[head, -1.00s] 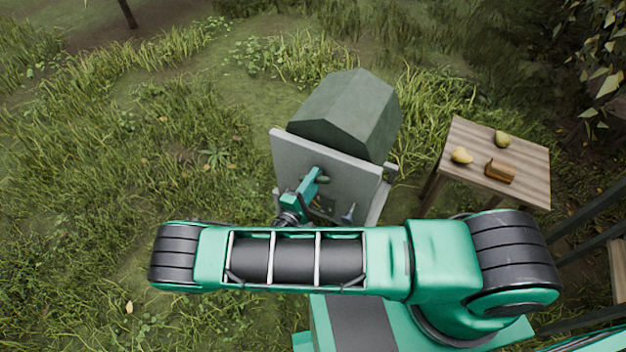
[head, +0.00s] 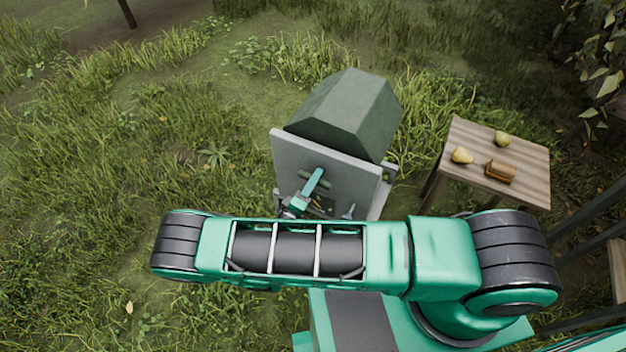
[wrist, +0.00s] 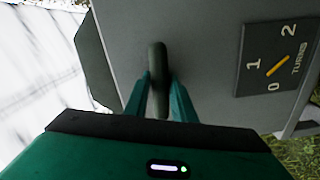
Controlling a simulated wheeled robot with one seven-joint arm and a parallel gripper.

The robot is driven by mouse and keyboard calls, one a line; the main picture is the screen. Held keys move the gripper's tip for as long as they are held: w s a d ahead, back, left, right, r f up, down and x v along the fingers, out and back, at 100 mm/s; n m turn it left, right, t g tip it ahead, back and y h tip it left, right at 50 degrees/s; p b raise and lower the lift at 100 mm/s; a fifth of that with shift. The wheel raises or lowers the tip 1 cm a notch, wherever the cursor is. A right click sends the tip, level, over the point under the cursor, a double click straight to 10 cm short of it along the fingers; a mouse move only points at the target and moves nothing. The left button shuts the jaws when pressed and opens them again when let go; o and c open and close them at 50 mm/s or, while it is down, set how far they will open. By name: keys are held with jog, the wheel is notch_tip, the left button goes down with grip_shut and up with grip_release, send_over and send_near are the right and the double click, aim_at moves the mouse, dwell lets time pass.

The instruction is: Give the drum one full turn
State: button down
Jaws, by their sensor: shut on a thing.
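The dark green faceted drum (head: 345,110) sits behind a grey upright panel (head: 290,152) in the head view. In the wrist view its edge (wrist: 93,60) shows left of the panel (wrist: 205,50). My gripper (wrist: 160,90) is shut on the dark green crank handle (wrist: 159,55), one finger on each side of it. In the head view my gripper (head: 312,185) is at the panel's front, partly hidden by my arm.
A wooden table (head: 530,170) stands right of the drum, with two pears (head: 461,155) and a brown wooden object (head: 500,171) on it. A grey pointed thing (head: 348,212) shows low on the panel. Grass lies open to the left.

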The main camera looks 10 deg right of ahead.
dwell(0.3)
jog(key=m, duration=0.3)
jog(key=shift+m, duration=1.3)
